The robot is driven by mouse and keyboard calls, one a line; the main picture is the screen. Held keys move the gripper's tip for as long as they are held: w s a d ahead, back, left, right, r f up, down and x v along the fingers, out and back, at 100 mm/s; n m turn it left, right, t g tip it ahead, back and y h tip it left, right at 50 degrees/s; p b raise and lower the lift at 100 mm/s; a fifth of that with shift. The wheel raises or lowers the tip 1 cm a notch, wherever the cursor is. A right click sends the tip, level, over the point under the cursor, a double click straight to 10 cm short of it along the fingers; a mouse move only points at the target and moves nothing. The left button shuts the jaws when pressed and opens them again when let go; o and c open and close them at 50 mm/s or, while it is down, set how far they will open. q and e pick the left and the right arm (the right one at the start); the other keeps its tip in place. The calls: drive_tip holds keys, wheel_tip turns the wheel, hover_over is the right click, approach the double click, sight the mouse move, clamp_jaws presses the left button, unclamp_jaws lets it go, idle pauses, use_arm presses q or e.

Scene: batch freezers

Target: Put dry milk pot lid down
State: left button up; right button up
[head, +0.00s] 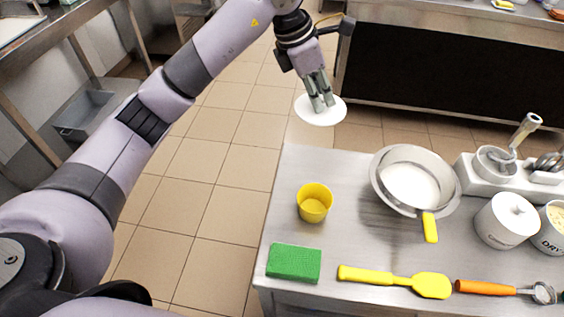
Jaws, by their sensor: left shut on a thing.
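My left gripper (319,103) is shut on a round white lid (334,115), held by its top with the disc roughly level. In the head view the lid shows against the tiled floor, just past the far left corner of the steel table (340,160); how high it is I cannot tell. The dry milk pot (549,238), white with "DRY" lettering, stands open at the right edge, partly cut off, with pale powder in it. My right gripper is out of view.
A lidded white pot (500,225) stands beside the dry milk pot. A metal pan (377,180), yellow cup (314,204), green sponge (293,263), yellow spatula (395,278), orange-handled scoop (490,288) and a scale (470,180) are on the table. The table's far left corner is bare.

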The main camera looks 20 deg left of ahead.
use_arm(q)
drive_tip(key=shift+a+f, duration=0.1)
drive_tip(key=shift+f, duration=0.3)
wheel_tip(320, 180, down, 14)
drive_tip(key=shift+f+p, duration=0.25)
drive_tip(key=shift+p, duration=0.6)
drive_tip(key=shift+f, duration=2.5)
drive_tip(key=o, duration=0.7)
drive_tip(key=shift+o, duration=0.4)
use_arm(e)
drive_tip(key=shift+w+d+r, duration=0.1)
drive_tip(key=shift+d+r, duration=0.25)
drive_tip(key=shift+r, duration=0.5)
